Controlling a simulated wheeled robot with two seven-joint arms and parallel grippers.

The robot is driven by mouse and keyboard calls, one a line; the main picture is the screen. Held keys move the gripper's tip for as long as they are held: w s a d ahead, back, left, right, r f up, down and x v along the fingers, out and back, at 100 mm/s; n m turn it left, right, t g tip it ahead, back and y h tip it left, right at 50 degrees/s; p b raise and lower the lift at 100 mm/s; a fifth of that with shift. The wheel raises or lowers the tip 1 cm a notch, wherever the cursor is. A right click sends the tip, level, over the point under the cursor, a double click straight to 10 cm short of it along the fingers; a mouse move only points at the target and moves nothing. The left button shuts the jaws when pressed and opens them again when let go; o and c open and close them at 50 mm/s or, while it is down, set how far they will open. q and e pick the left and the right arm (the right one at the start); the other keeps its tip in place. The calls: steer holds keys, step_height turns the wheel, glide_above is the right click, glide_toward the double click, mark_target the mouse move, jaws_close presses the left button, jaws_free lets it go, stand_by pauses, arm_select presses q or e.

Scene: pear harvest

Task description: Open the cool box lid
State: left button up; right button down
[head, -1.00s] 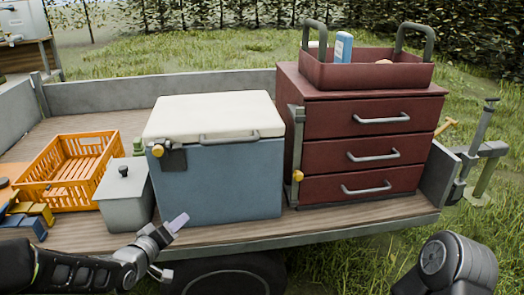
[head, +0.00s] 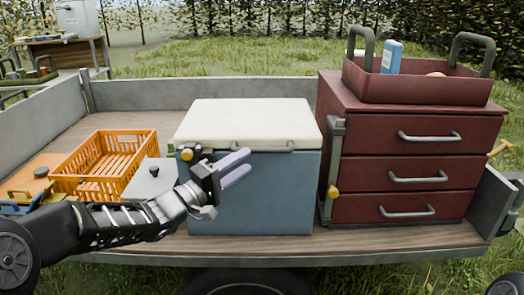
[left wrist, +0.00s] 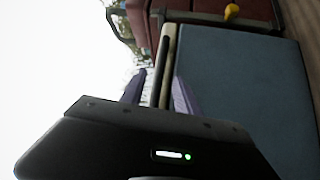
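The cool box (head: 270,195) stands on the trailer bed with a blue body and a white lid (head: 250,118), which lies shut. A grey handle (head: 262,148) runs along the lid's front edge. My left gripper (head: 243,165) is in front of the box, just below the handle, its two lavender fingers apart and empty. In the left wrist view the open fingers (left wrist: 157,90) point along the pale lid edge (left wrist: 168,50) and the dark handle beside it; I see no contact. My right gripper is out of view.
A dark red drawer cabinet (head: 398,147) with a tote (head: 420,84) on top stands close right of the box. The trailer's front edge (head: 330,259) runs below.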

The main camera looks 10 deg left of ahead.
mark_target(262, 150)
arm_select(q)
steer(key=x, duration=0.7)
steer(key=shift+w+d+b, duration=0.15)
steer(key=shift+b, duration=0.15)
steer(key=shift+c, duration=0.5)
jaws_close()
stand_by(0.6)
